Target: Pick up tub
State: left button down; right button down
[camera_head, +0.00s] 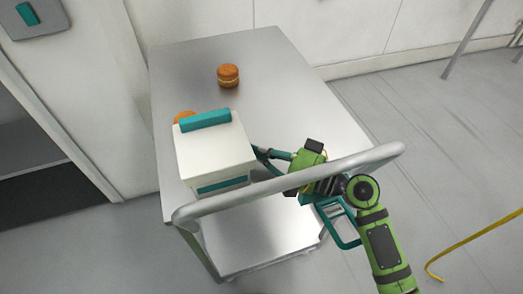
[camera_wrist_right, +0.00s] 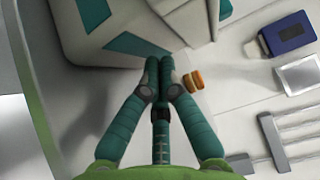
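The tub (camera_head: 215,150) is a white box with teal panels and a teal strip along its top. It stands upright at the near left of the metal cart. It also shows in the right wrist view (camera_wrist_right: 90,50), upper left. My right gripper (camera_head: 259,155) is just right of the tub, low by its side. In the right wrist view, the right gripper's teal fingertips (camera_wrist_right: 160,66) are together, with nothing visible between them. The fingers seem beside the tub; whether they touch it is unclear. My left gripper is not in view.
The cart (camera_head: 285,85) has a grey handle rail (camera_head: 290,182) along its near edge, close under my right arm. An orange-brown sandwich biscuit (camera_head: 228,75) sits farther back; another (camera_head: 184,117) is partly hidden behind the tub. The cart's back right is clear.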

aim_at(209, 167)
jog(key=s+a+p, duration=0.1)
jog(key=a, duration=0.2)
jog(key=s+a, duration=0.1)
jog(key=a, duration=0.3)
jog(key=s+a+p, duration=0.1)
jog(key=a, duration=0.2)
jog(key=shift+s+a+p, duration=0.2)
jog(key=shift+p, duration=0.1)
jog(key=shift+d, duration=0.1)
